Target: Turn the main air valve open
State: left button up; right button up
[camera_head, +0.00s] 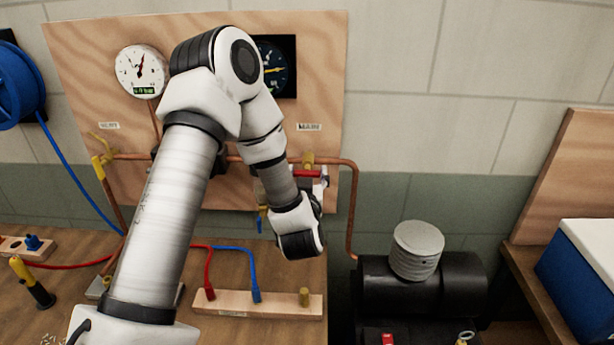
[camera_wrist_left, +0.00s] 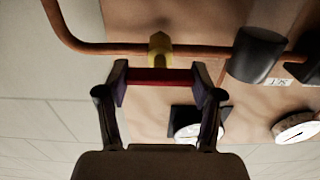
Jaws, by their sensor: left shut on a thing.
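The main air valve has a brass body (camera_head: 308,158) on the copper pipe, under a label on the plywood board. Its red handle (camera_head: 307,173) shows just below the body. In the left wrist view the brass body (camera_wrist_left: 160,48) sits on the pipe, and the red handle (camera_wrist_left: 160,78) spans between my fingertips. My left gripper (camera_head: 318,180) is shut on the red handle. My own arm hides part of the board and the pipe. The handle's exact turn is hard to tell. My right gripper is not in view.
A white gauge (camera_head: 141,71) and a dark gauge (camera_head: 274,67) hang on the board. A wooden block (camera_head: 258,304) with red and blue hoses lies on the bench below. A black tank (camera_head: 450,285) stands at the right. A blue hose reel (camera_head: 14,88) is at the left.

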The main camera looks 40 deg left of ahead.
pick_arm(q)
jog(key=o, duration=1.2)
jog(key=shift+w, duration=0.1)
jog(key=shift+c, duration=0.2)
jog(key=v, duration=0.7)
jog(key=shift+s+d, duration=0.2)
jog(key=shift+d, duration=0.05)
jog(key=shift+a+f, duration=0.1)
jog(key=shift+a, duration=0.05)
